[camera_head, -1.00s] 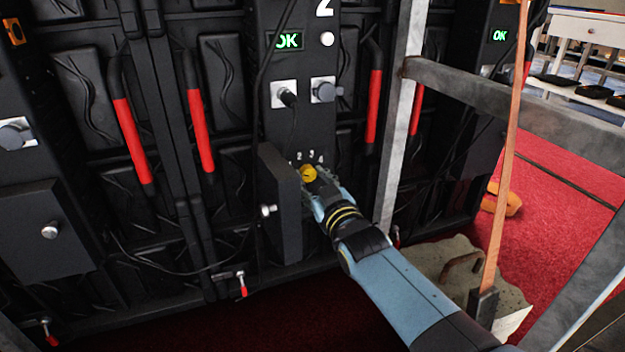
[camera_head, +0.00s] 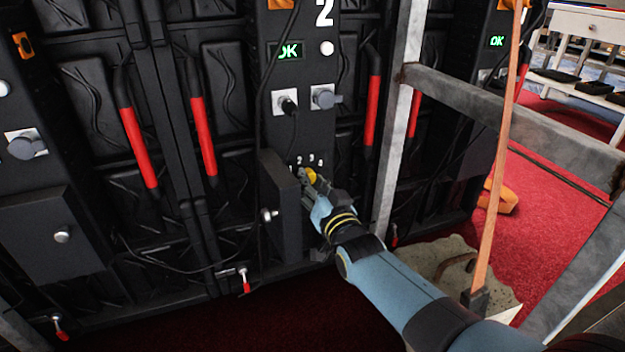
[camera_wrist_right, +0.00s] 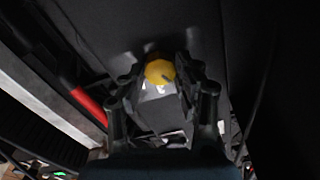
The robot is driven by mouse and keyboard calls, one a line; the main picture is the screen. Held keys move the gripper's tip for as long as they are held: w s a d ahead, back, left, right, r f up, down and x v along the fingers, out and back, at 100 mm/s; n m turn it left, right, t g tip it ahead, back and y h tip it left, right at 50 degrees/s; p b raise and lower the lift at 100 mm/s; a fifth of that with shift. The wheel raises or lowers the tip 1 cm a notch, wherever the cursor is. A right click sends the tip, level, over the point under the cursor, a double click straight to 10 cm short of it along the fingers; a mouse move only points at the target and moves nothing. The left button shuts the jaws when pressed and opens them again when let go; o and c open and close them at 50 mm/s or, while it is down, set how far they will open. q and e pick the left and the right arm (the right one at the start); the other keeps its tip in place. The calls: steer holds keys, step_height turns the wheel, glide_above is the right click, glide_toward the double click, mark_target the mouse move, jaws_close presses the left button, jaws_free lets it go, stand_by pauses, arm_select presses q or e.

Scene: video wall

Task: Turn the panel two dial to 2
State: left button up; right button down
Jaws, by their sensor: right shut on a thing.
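The panel two dial (camera_head: 311,175) is a round yellow knob low on the black column marked 2, just below the printed numbers 2, 3 and 4. In the right wrist view the dial (camera_wrist_right: 160,71) sits between the fingertips, with a dark mark on its lower right face. My right gripper (camera_head: 318,182) reaches it from the lower right and is shut on it; in the right wrist view its fingers (camera_wrist_right: 160,80) stand on both sides of the knob. The gripper partly hides the dial in the head view. My left gripper is not in view.
An open cover door (camera_head: 281,205) stands out just left of the dial. A metal frame post (camera_head: 395,130) rises to the right, with a crossbar (camera_head: 500,110) and an orange strap (camera_head: 497,180). Red handles (camera_head: 203,135) and cables flank the column.

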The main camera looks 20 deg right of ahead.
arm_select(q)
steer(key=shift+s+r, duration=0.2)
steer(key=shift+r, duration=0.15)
arm_select(e)
steer(key=shift+f+m, duration=0.1)
steer(key=shift+m, duration=0.4)
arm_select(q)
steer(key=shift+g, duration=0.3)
arm_select(e)
steer(key=c, duration=0.9)
jaws_free()
steer(key=shift+c, duration=0.2)
steer(key=s, duration=1.2)
steer(key=shift+d, duration=0.25)
